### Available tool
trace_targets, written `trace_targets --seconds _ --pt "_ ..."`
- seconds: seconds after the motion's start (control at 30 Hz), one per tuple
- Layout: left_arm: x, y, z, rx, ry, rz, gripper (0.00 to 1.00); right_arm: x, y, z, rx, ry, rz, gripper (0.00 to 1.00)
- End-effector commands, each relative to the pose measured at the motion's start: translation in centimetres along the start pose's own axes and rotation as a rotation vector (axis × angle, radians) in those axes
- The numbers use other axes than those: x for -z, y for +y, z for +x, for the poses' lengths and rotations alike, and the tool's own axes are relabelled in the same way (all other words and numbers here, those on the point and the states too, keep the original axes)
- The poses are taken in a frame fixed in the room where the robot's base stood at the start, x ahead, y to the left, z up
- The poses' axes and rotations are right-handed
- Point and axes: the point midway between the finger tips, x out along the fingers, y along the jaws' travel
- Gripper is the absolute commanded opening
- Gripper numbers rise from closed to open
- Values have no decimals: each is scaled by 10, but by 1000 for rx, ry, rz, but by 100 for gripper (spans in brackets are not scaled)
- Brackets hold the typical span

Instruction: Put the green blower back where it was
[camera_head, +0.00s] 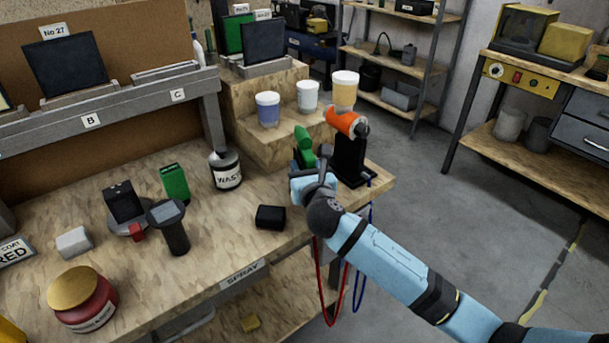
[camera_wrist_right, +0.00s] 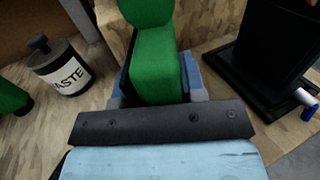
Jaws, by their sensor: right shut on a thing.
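The green blower (camera_head: 304,144) is in my right gripper (camera_head: 308,168), above the right part of the wooden bench. In the right wrist view the green blower (camera_wrist_right: 158,62) fills the space between the fingers, which are shut on it. The lower end of the blower is hidden by the gripper. A black stand (camera_head: 349,160) is just right of the gripper near the bench's corner, with an orange tool (camera_head: 343,121) at its top. The stand also shows in the right wrist view (camera_wrist_right: 270,50). My left gripper is not in view.
A wooden step (camera_head: 275,142) with cups (camera_head: 267,109) stands behind the gripper. A waste jar (camera_head: 226,171) is to its left. A black block (camera_head: 270,217) lies in front. Red and blue cords (camera_head: 323,290) hang over the bench's right edge.

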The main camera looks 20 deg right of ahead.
Motion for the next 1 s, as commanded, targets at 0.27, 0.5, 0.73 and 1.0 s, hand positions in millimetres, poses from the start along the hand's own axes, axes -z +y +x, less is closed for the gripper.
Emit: trace_targets --seconds 0.27,0.5,0.73,1.0 --pt "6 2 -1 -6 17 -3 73 13 0 0 0 0 0 29" --pt "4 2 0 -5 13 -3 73 14 0 0 0 1 0 63" --pt "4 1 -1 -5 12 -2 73 13 0 -4 -1 1 -1 63" --pt "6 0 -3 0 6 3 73 13 0 -50 -3 2 0 63"
